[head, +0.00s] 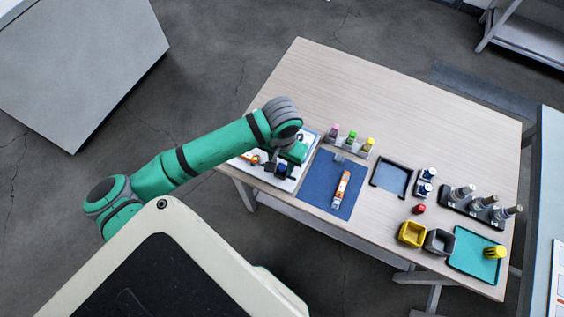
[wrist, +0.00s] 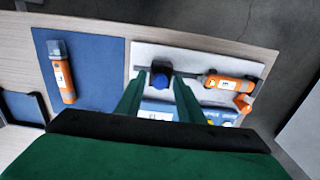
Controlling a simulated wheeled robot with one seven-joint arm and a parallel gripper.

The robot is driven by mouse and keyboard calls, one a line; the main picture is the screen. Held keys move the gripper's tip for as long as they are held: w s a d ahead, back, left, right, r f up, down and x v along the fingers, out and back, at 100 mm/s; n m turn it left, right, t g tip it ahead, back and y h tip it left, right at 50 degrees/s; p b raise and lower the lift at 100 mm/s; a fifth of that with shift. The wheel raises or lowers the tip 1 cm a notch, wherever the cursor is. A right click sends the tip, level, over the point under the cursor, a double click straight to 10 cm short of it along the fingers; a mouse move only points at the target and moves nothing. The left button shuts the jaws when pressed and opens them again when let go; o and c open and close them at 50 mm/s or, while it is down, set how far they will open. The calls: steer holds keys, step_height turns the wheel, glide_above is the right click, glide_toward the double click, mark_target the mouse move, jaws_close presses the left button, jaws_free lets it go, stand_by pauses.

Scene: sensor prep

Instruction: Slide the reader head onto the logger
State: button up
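On the white board (wrist: 205,60) in the wrist view, an orange device with a white label and dark end (wrist: 222,82) lies by a thin dark bar. A small black block with a blue knob (wrist: 160,78) stands left of it. A similar orange device (wrist: 62,75) with a grey end lies on the blue mat (wrist: 95,60); it also shows in the head view (head: 342,190). I cannot tell for sure which part is the reader head or the logger. My gripper (wrist: 159,82) is open, with its fingers on either side of the black block and visible gaps.
A small orange piece (wrist: 243,103) lies near the board's right side. In the head view, coloured bottles (head: 351,138), a black tray (head: 391,178), yellow (head: 412,234) and grey bins, and a teal tray (head: 470,262) stand to the right. The table's far part is clear.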

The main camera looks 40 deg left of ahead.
steer(key=c, duration=0.7)
